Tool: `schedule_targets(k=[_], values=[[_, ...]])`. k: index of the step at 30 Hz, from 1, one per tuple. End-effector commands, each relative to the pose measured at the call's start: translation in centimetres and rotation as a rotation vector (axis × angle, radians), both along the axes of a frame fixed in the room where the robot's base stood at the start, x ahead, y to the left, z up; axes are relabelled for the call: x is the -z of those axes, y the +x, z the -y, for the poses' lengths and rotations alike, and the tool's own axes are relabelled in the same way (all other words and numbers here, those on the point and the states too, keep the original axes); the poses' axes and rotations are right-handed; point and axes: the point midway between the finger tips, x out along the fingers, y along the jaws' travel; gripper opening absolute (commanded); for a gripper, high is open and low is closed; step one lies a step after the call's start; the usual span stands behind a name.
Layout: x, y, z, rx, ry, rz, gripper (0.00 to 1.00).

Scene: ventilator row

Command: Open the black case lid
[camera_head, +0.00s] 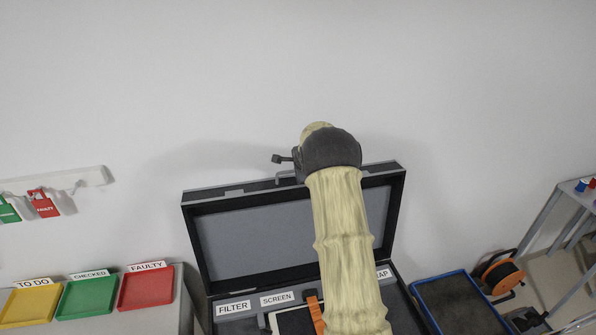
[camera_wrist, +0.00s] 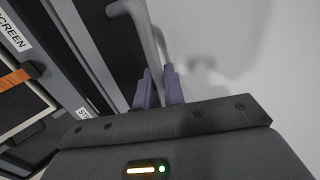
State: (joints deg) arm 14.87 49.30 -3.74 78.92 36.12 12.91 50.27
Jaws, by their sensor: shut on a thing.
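The black case lid (camera_head: 250,237) stands raised, its grey-lined inner face showing in the head view. A grey handle (camera_head: 284,177) sits at the lid's top edge and also shows in the wrist view (camera_wrist: 143,35). My gripper (camera_wrist: 158,76) is shut on the handle, with a purple finger on each side of its bar. In the head view my arm hides the fingers and part of the lid. The case base (camera_head: 222,322) holds labelled sections, FILTER, SCREEN and one partly hidden, and an orange strap (camera_head: 315,312).
Yellow (camera_head: 27,305), green (camera_head: 88,297) and red (camera_head: 147,288) trays stand on a surface at left. A blue-edged dark tray (camera_head: 462,305), an orange reel (camera_head: 501,276) and a metal rack (camera_head: 545,222) are at right. A bare wall is close behind the lid.

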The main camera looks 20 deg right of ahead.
Motion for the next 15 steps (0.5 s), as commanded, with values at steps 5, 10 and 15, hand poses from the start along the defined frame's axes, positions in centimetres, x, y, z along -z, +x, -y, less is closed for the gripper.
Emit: schedule_targets(k=[5,10,15], values=[[-0.10,0.08,0.01,0.000,0.000,0.003,0.00],[-0.12,0.08,0.01,0.000,0.000,0.003,0.26],[-0.09,0.07,0.00,0.000,0.000,0.003,0.26]])
